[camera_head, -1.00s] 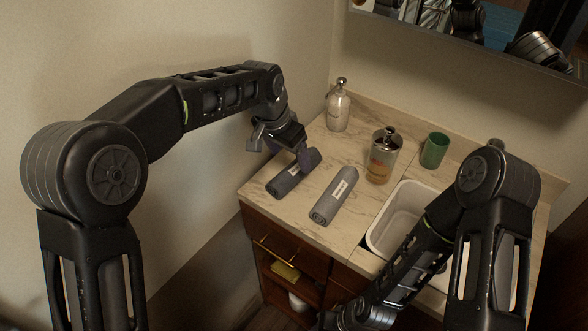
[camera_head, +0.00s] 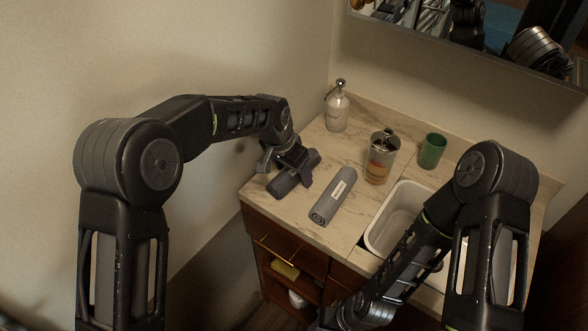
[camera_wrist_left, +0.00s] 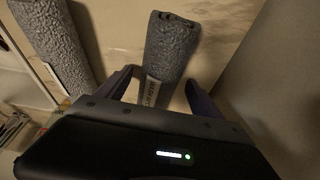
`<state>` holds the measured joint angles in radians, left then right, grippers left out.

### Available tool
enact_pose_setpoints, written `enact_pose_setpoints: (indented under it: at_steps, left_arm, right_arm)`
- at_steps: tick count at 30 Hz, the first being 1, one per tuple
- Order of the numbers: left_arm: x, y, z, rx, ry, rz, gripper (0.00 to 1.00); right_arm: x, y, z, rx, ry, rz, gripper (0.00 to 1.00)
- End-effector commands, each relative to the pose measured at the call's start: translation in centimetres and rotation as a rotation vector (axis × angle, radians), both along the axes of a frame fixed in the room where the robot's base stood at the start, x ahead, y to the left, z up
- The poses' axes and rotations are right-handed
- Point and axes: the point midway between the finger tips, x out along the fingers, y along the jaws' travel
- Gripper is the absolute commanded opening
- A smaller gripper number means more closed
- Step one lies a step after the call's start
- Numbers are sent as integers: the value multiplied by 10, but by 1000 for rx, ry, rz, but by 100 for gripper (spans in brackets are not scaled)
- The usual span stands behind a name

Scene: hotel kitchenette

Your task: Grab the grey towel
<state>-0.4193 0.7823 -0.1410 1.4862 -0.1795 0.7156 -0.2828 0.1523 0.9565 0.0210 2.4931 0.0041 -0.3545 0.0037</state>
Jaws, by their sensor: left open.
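Two rolled grey towels with white labels lie on the countertop. The left towel (camera_head: 281,186) is partly hidden by my left gripper (camera_head: 287,168). The other towel (camera_head: 334,195) lies to its right, apart from it. My left gripper is open, with its fingers on either side of the left towel. In the left wrist view, this towel (camera_wrist_left: 171,48) runs between the open fingers (camera_wrist_left: 158,92), and the other towel (camera_wrist_left: 55,45) is at the upper left. I cannot tell whether the fingers touch the towel. My right arm runs down to the bottom edge; its gripper is out of view.
A soap pump bottle (camera_head: 337,110) stands at the back left of the counter. A metal-topped jar (camera_head: 381,158) and a green cup (camera_head: 432,151) stand behind the sink (camera_head: 398,215). A wall is close on the left. A yellow item (camera_head: 285,270) sits on the shelf below.

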Motion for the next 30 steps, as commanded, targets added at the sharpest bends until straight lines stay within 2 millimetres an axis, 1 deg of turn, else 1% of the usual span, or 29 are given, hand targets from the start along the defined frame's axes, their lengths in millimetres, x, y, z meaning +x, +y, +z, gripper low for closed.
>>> enact_pose_setpoints:
  at_steps: [17,20,30]
  left_arm:
    - [0,0,-1,0,0,0,76]
    - [0,0,-1,0,0,0,70]
    - [0,0,-1,0,0,0,42]
  right_arm:
    - [0,0,0,0,0,0,36]
    - [0,0,0,0,0,0,36]
    - [0,0,0,0,0,0,36]
